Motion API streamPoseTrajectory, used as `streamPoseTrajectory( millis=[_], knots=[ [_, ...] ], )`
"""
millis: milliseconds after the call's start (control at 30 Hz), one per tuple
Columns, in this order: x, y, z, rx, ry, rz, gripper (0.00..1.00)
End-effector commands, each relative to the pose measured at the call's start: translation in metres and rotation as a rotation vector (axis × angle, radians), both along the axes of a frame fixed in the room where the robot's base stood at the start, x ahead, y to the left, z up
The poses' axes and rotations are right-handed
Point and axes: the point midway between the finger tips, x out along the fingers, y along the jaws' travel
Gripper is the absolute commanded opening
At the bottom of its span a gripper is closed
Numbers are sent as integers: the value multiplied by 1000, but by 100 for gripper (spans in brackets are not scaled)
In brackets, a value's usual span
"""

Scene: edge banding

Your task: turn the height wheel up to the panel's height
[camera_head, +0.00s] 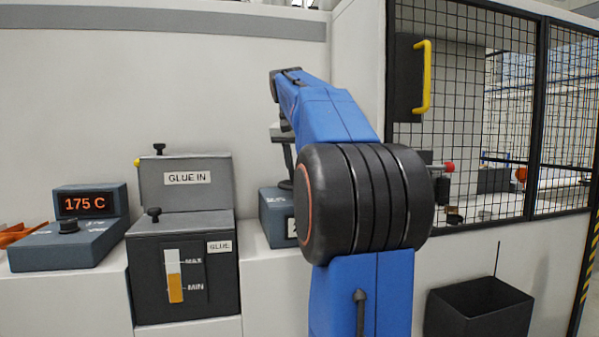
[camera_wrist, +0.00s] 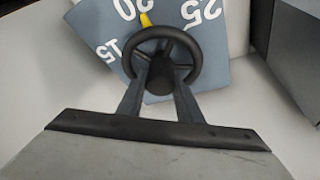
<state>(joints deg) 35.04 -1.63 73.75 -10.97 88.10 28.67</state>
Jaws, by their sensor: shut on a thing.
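The height wheel (camera_wrist: 184,46) is a dark spoked handwheel in the wrist view, seen from above. It sits on a blue-grey dial plate (camera_wrist: 217,64) with white numbers 15, 20 and 25. A yellow pointer (camera_wrist: 146,19) shows at the wheel's far rim, by the 20. My gripper (camera_wrist: 160,85) is shut on the wheel's dark hub, with one finger on each side. In the head view a blue-grey box (camera_head: 275,217) stands below the end of my arm, mostly hidden behind it. The gripper is largely hidden there. The panel cannot be made out.
In the head view a glue unit (camera_head: 183,260) and a temperature box (camera_head: 85,205) reading 175 C stand left of my arm. A mesh guard (camera_head: 460,130) with a yellow handle (camera_head: 423,76) and a black bin (camera_head: 480,308) are at right. A dark block (camera_wrist: 298,60) stands right of the wheel.

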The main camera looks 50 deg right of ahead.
Motion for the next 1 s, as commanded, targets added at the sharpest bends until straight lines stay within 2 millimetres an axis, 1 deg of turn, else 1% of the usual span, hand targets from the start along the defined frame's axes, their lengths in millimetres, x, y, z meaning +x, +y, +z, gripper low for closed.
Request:
streamPoseTrajectory(
  millis=[600,800,1000],
  knots=[
    [0,0,0,1,-1,-579,10],
    [0,0,0,1,0,-737,10],
    [0,0,0,1,0,-851,10]
  ],
)
